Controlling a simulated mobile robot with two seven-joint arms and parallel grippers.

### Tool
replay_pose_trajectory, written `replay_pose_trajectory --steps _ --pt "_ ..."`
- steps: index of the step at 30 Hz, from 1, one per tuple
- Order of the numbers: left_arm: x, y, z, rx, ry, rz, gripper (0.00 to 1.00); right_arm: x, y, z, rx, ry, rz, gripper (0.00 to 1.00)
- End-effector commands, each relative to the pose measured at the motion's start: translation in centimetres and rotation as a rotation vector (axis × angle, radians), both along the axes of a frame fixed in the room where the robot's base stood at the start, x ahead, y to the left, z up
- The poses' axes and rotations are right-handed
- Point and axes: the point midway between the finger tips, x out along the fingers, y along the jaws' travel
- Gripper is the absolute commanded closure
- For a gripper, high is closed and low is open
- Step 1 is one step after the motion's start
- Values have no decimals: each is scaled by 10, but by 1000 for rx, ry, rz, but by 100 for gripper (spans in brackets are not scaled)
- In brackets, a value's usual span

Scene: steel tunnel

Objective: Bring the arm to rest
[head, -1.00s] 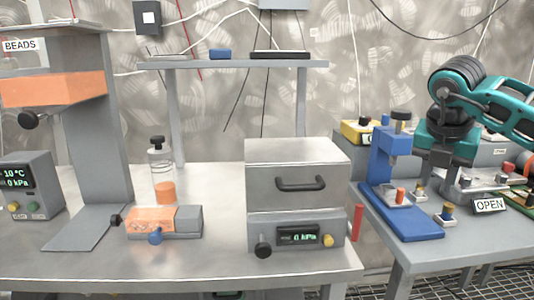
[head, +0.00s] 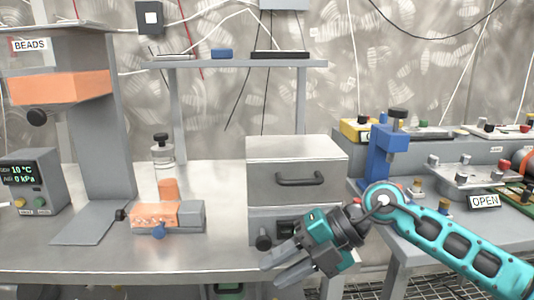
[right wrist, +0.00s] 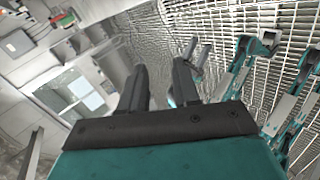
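My right arm comes in from the right in the head view. Its teal and grey gripper (head: 272,273) hangs in front of the grey oven box's lower panel, with its fingers apart and nothing visible between them. The right wrist view shows the same two dark fingers (right wrist: 160,68) spread, with an empty gap. Dark prongs with teal (right wrist: 197,60) beyond them may be my left gripper, but they are too small to read. No left gripper shows in the head view.
The grey oven box (head: 298,162) stands close behind the right gripper. An orange block fixture (head: 155,214) and a bottle (head: 162,155) stand left on the bench (head: 90,258). A blue stand (head: 385,150) and OPEN sign (head: 485,201) are on the right bench. Floor grating lies below.

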Motion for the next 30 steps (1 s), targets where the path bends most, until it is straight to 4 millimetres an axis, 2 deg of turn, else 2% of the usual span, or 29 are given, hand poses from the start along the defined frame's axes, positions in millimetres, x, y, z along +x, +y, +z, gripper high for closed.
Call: replay_pose_trajectory --steps 1,3,7,11,14,17,22,26,30 --pt "-1 -1 0 -2 2 2 54 -11 10 -3 122 40 -10 69" --pt "-1 -1 0 -5 2 3 54 -19 19 0 287 81 -45 69" --pt "-1 -2 0 -8 2 6 54 -24 21 6 560 154 -179 69" --pt "-1 -2 0 -8 2 6 54 -17 4 3 775 228 -385 69" --pt "-1 -2 0 -9 2 5 54 -9 -20 -11 891 286 -585 69" --pt "-1 -2 0 -9 2 5 54 -5 -50 -37 957 349 -810 69" --pt "-1 -2 0 -7 3 4 54 -15 -109 -103 945 467 -1214 69" --pt "-1 -1 0 -4 2 2 54 -42 -150 -157 846 560 -1483 69" --pt "-1 0 0 -1 2 0 54 -81 -182 -204 705 652 -1694 69"
